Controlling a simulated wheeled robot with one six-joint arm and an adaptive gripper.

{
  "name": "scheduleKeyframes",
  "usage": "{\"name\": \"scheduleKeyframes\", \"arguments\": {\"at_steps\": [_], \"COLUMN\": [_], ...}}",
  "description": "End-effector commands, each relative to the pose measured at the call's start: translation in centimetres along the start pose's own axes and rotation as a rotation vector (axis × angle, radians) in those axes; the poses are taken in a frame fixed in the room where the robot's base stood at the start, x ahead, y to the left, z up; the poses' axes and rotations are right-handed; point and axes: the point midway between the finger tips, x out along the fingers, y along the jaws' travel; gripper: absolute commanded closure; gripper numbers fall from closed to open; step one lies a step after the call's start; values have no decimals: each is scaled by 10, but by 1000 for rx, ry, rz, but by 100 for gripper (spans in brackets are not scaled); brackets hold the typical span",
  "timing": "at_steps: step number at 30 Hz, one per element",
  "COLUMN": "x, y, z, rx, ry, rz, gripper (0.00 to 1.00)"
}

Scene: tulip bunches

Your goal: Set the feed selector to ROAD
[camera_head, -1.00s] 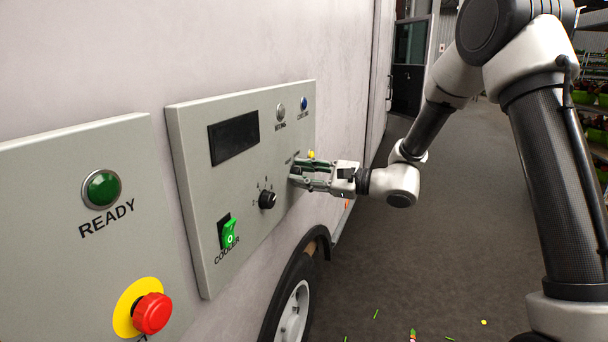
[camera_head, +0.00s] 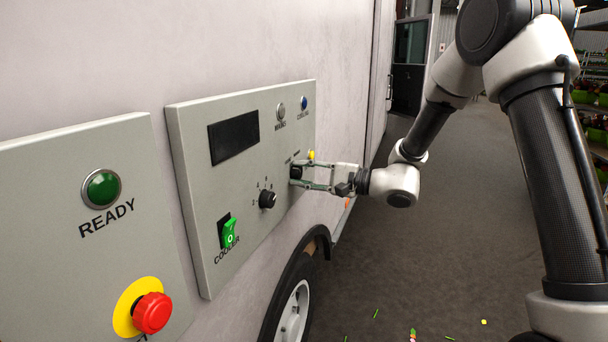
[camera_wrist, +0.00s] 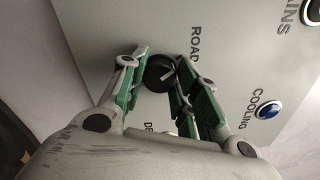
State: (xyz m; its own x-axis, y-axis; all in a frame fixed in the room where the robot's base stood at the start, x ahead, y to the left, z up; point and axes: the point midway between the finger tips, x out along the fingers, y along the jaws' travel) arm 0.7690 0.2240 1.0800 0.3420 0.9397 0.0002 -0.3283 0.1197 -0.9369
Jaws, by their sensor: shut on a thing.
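The feed selector is a small black round knob (camera_wrist: 158,70) on the grey control panel; it also shows dark at my fingertips in the head view (camera_head: 296,172). The word ROAD (camera_wrist: 195,45) is printed beside it, and a label beginning DE (camera_wrist: 150,127) is partly hidden by my fingers. A short pale mark shows on the knob; I cannot tell for certain which label it points to. My gripper (camera_head: 300,177) is shut on the knob, with one green-padded finger on each side of it in the wrist view (camera_wrist: 158,78).
The grey panel (camera_head: 190,150) also carries a dark display (camera_head: 234,138), a numbered black knob (camera_head: 267,199), a green COOLER switch (camera_head: 229,233), a blue COOLING button (camera_head: 304,103) and a yellow piece (camera_head: 311,155) close above my fingers. Open floor (camera_head: 420,260) lies to the right.

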Motion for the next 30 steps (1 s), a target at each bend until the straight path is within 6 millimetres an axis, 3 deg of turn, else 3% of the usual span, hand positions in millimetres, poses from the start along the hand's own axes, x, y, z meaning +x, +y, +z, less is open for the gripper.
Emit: {"name": "scheduleKeyframes", "arguments": {"at_steps": [10,11,14,24,30], "x": [0,0,0,-2,-30], "y": [1,1,1,0,0], "z": [1,1,0,0,-1], "rx": [0,0,0,0,-1], "ry": [-1,-1,-1,0,3], "rz": [2,2,2,1,-1], "gripper": [93,64,47,47,47]}}
